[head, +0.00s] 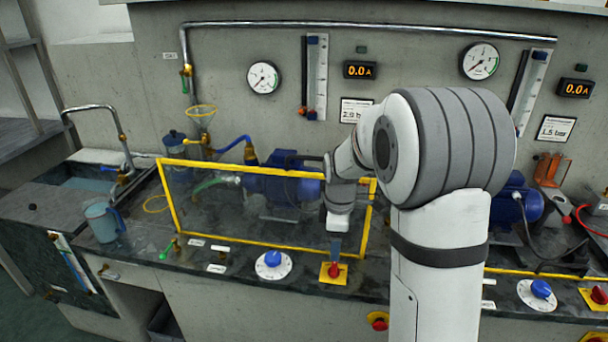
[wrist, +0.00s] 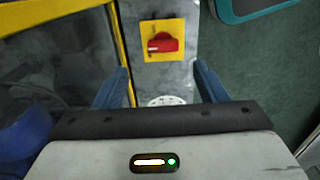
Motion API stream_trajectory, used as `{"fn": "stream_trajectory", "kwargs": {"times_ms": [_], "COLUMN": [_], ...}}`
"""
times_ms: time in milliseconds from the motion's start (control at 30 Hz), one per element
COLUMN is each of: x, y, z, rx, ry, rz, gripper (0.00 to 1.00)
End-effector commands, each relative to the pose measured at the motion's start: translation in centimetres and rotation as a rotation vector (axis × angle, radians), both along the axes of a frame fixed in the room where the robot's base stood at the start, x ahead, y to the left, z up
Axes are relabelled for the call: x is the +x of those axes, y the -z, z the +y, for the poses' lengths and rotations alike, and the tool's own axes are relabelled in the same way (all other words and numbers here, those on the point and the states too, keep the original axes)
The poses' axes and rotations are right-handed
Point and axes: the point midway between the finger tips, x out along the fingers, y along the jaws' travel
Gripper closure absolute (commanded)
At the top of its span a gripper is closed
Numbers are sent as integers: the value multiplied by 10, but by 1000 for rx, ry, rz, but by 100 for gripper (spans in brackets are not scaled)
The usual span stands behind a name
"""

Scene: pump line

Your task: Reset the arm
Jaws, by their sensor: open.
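My arm rises in the front of the head view and bends down over the bench. My gripper (wrist: 162,88) is open and empty in the wrist view, its two blue fingers apart. In the head view the gripper end (head: 335,245) points down over a red rotary switch (head: 333,270) on a yellow plate. In the wrist view this red switch (wrist: 163,45) lies ahead of the fingertips, and they look apart from it. Its handle lies across the plate.
A yellow-framed clear guard (head: 170,205) stands close to the gripper, with a blue pump (head: 275,180) behind it. A blue dial knob (head: 272,258) is left of the switch. A jug (head: 102,222) stands by the sink. Gauges (head: 263,78) hang on the wall.

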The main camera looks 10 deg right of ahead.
Motion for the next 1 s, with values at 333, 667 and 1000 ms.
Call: {"fn": "stream_trajectory", "kwargs": {"times_ms": [333,667,1000], "x": [-60,-169,-223], "y": [-55,-99,-101], "z": [5,11,13], "rx": [12,81,141], "ry": [342,935,1252], "rz": [-66,-157,-189], "gripper": [35,35,35]}}
